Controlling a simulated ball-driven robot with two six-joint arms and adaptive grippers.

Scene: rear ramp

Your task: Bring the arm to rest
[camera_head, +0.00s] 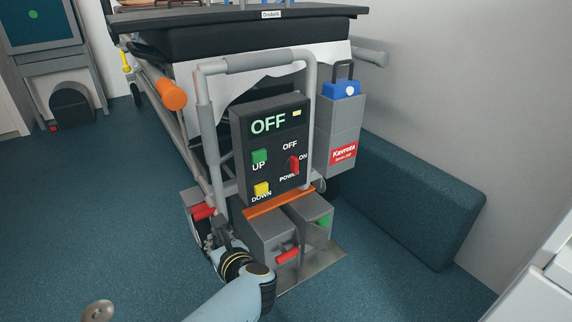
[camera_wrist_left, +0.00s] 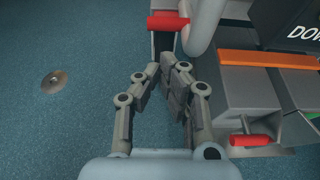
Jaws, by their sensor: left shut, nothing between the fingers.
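My left arm (camera_head: 240,292) comes in from the bottom of the head view. Its gripper (camera_head: 222,236) is low beside the left side of the stretcher's end. In the left wrist view the gripper (camera_wrist_left: 164,72) is shut and empty, with its fingertips close together. A red-handled lever (camera_wrist_left: 168,22) is just beyond the fingertips; it also shows in the head view (camera_head: 203,212). I cannot tell if they touch. My right gripper is not in view.
A dark control box (camera_head: 270,184) reads OFF and has green, yellow and red controls. Grey pedal boxes with a red bar (camera_head: 287,257) and a green bar (camera_head: 325,221) are right of the gripper. A blue padded bench (camera_head: 420,205) lines the wall. Floor at left is open.

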